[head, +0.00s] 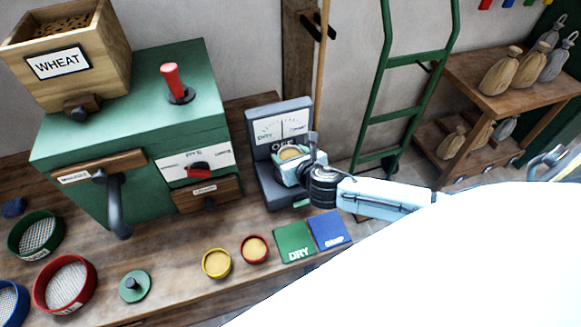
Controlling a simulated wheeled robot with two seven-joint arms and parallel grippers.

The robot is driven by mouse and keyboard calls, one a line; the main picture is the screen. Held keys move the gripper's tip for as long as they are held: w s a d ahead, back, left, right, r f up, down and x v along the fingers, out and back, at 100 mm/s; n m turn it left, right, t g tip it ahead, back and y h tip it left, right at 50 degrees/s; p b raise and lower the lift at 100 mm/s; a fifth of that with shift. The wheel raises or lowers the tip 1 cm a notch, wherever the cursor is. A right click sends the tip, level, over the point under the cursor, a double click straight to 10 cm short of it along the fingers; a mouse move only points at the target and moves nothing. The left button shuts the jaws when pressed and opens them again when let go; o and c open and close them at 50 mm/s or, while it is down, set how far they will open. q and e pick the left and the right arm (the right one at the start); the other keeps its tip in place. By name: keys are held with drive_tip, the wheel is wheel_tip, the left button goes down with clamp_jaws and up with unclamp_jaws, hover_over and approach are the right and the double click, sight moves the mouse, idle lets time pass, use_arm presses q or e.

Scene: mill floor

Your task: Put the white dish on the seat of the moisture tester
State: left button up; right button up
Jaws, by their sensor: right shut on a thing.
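The moisture tester (263,152) is a dark grey device with a dial face, standing upright on the wooden bench. My right gripper (291,168) is at its front, over its lower part. The gripper is shut on a small dish (290,153) with tan grain in it, which I take to be the white dish; its wall is mostly hidden by the fingers. The tester's seat is hidden behind the gripper and dish, so I cannot tell whether the dish touches it. My left gripper is not in view.
A yellow dish (216,264) and a red dish (254,249) of grain stand on the bench, beside a green DRY mat (294,240) and a blue mat (329,230). The green mill (130,135) stands left of the tester. Sieves (66,284) lie at lower left.

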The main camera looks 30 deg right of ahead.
drive_tip(key=shift+f, duration=0.7)
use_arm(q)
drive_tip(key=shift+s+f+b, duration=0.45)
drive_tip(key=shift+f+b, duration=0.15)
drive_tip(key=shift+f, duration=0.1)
use_arm(e)
drive_tip(key=shift+f, duration=1.45)
drive_tip(key=shift+f, duration=0.2)
drive_tip(key=o, duration=1)
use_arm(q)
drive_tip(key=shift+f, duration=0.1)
use_arm(e)
drive_tip(key=shift+r, duration=0.15)
drive_tip(key=shift+s+r, duration=0.15)
drive_tip(key=shift+s, duration=0.05)
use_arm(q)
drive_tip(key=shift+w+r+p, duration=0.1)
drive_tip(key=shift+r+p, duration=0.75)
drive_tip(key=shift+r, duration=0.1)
use_arm(e)
drive_tip(key=v, duration=1.1)
drive_tip(key=shift+s+a+r, duration=0.1)
drive_tip(key=shift+s+r, duration=0.05)
drive_tip(key=shift+s, duration=0.05)
